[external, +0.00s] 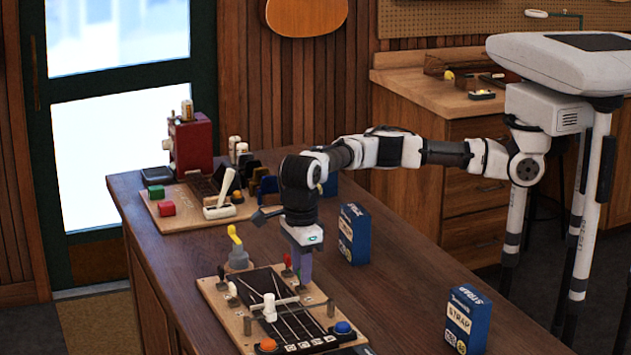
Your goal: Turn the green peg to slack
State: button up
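A wooden board (205,285) with a black stringed panel (262,283) lies on the workbench. Small pegs stand along its edges, among them a red-topped peg (287,263) close beside my gripper. I cannot pick out a green peg on this board; it may be hidden behind my gripper. My gripper (303,276) points down at the far right corner of the board, by the pegs there. I cannot see whether its fingers touch a peg, or whether they are open or shut.
A yellow-topped lever (235,235), a white post (270,307), an orange knob (268,345) and a blue knob (343,328) rise around the board. Blue boxes (354,235) (467,318) stand to the right.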

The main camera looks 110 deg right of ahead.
jog(key=c, duration=0.6)
jog(key=shift+o, duration=0.2)
jog(key=shift+r+m+p, duration=0.1)
jog(key=shift+m+p, duration=0.3)
jog(key=m+p, duration=0.1)
jog(key=m, duration=0.2)
jog(key=shift+p, duration=0.35)
jog(key=m, duration=1)
jog(key=shift+m, duration=0.4)
jog(key=m, duration=0.5)
jog(key=shift+m, duration=0.4)
